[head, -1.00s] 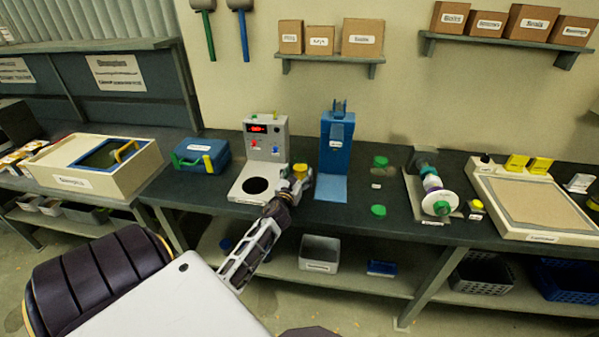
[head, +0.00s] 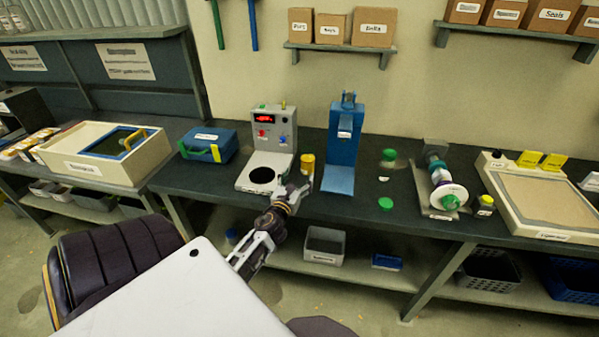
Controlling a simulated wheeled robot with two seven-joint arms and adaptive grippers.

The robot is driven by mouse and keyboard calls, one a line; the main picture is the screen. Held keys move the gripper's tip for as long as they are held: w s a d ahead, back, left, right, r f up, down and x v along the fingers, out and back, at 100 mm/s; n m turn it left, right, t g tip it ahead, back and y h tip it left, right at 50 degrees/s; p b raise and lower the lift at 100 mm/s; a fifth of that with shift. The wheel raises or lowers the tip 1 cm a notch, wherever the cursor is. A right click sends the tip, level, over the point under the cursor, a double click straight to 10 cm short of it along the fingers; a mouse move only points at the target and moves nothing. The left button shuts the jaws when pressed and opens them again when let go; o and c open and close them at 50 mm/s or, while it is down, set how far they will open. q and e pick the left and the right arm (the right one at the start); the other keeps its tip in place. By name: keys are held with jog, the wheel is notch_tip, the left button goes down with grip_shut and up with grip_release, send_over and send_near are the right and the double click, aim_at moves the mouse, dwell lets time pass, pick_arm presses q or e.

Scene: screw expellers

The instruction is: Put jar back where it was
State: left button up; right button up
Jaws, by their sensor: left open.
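A jar with a yellow lid and amber body (head: 307,167) stands upright on the dark bench, between the grey machine (head: 274,125) and the blue stand (head: 343,135). My left gripper (head: 301,190) is open, low in front of the jar and slightly to its left. A small gap seems to show between fingertips and jar, but I cannot tell the exact distance. A smaller yellow-topped jar (head: 486,203) stands farther right, beside the roller device (head: 441,190). My right gripper is not in view.
A blue case (head: 207,146) and a cream box (head: 98,172) stand to the left. A green-topped item (head: 388,157) and a green disc (head: 385,203) lie right of the blue stand. A framed tray (head: 540,200) is at far right. The front bench edge is mostly clear.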

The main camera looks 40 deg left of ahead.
pick_arm(q)
jog(key=shift+s+d, duration=0.1)
jog(key=shift+s, duration=0.15)
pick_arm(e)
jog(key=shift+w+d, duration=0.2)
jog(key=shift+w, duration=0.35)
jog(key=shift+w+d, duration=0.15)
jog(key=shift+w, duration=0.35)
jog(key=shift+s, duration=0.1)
pick_arm(q)
jog(key=shift+s, duration=0.1)
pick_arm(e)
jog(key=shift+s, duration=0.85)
